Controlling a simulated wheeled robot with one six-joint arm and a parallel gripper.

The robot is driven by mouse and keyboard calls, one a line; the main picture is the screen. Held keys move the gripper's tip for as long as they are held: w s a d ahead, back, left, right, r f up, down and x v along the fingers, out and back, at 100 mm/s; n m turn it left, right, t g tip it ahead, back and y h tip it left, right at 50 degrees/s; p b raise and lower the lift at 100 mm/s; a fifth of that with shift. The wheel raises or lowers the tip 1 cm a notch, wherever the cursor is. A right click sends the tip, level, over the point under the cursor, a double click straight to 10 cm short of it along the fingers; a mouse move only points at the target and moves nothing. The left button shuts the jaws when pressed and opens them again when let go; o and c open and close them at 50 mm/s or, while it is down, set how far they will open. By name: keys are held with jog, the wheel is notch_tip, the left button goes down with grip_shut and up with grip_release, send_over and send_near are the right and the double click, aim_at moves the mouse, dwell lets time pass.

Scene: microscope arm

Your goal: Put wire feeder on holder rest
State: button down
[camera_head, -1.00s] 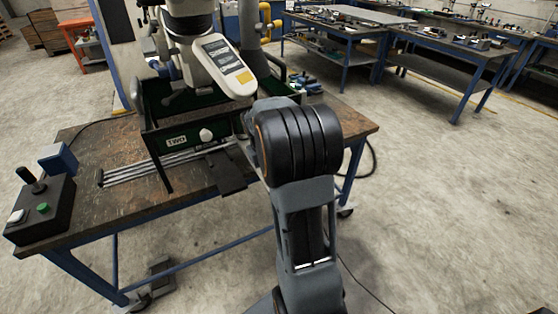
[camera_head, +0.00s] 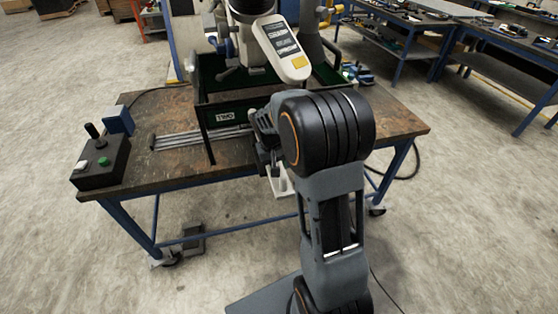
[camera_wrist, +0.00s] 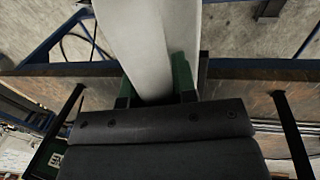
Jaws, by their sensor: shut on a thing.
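A pale grey-white long piece (camera_wrist: 150,40), which I take for the wire feeder, lies between my gripper's fingers (camera_wrist: 155,88) in the wrist view. The gripper is shut on it. In the head view a white part (camera_head: 279,183) hangs below my gripper at the table's front edge, probably the same piece. I cannot tell which part is the holder rest.
The frame stands on a worn brown table (camera_head: 180,170) under a white microscope head (camera_head: 282,48). Metal rods (camera_head: 200,138) lie at its front. A black control box (camera_head: 101,162) and a blue box (camera_head: 118,121) stand on the left. The table's front left top is clear.

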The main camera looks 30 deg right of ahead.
jog(key=shift+f, duration=2.25)
jog(key=c, duration=0.9)
grip_release()
jog(key=shift+f, duration=0.1)
jog(key=r, duration=0.3)
jog(key=a+r, duration=0.1)
jog(key=r, duration=0.3)
jog(key=a+r, duration=0.1)
jog(key=r, duration=0.3)
jog(key=shift+w+r, duration=0.15)
jog(key=shift+r, duration=0.05)
jog(key=s+a+r+t, duration=0.1)
jog(key=s+a, duration=0.1)
jog(key=s, duration=0.3)
jog(key=s+a+r+n+t+y, duration=0.1)
jog(key=s+a, duration=0.2)
jog(key=s, duration=0.3)
jog(key=s+a+r+n+t+y, duration=0.1)
jog(key=s+a+t, duration=0.1)
jog(key=s, duration=0.3)
jog(key=shift+s+a+r, duration=0.25)
jog(key=shift+a, duration=0.1)
jog(key=shift+r, duration=0.1)
